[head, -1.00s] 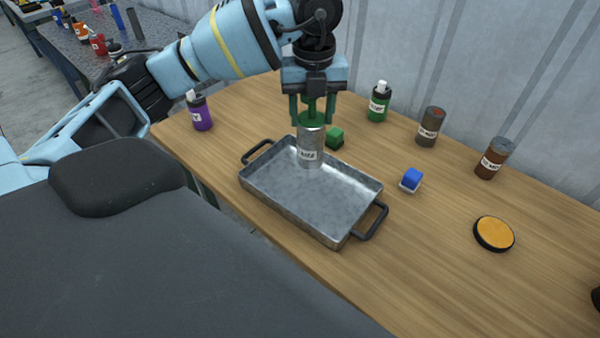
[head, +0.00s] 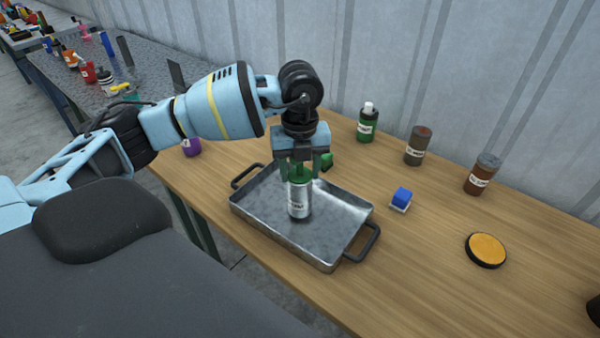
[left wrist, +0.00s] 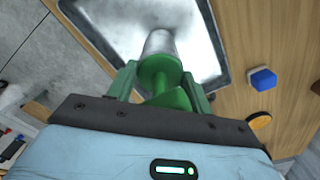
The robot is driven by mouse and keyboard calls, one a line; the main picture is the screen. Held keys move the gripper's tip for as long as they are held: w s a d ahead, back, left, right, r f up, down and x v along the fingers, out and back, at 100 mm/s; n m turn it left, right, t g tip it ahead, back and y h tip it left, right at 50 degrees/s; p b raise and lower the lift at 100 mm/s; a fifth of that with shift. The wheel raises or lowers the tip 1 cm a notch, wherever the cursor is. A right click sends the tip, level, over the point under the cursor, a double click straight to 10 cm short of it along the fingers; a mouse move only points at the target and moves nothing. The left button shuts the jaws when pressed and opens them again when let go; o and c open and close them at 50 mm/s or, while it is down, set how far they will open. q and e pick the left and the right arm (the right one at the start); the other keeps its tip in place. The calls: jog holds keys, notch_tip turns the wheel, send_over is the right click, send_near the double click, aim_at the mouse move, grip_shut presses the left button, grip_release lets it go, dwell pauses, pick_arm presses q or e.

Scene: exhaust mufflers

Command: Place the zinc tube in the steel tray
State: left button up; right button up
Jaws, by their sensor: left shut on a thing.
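The zinc tube (head: 299,200) is a silver cylinder with a pale label and a green top, and it stands upright. My left gripper (head: 302,170) points down from above and is shut on its green top. The tube is over the inside of the steel tray (head: 263,224), a shallow grey rectangular pan with two dark handles. Its lower end is at or close to the tray floor; I cannot tell if it touches. In the left wrist view the tube (left wrist: 159,45) sits between the green fingers with the tray (left wrist: 205,40) beyond. My right gripper is not in view.
A green bottle (head: 367,123) and two brown jars (head: 419,146) (head: 481,175) stand along the back.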

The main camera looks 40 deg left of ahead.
pick_arm(q)
jog(key=shift+f, duration=0.75)
jog(key=o, duration=1.3)
notch_tip(320, 180, up, 12)
jog(key=shift+r, duration=0.15)
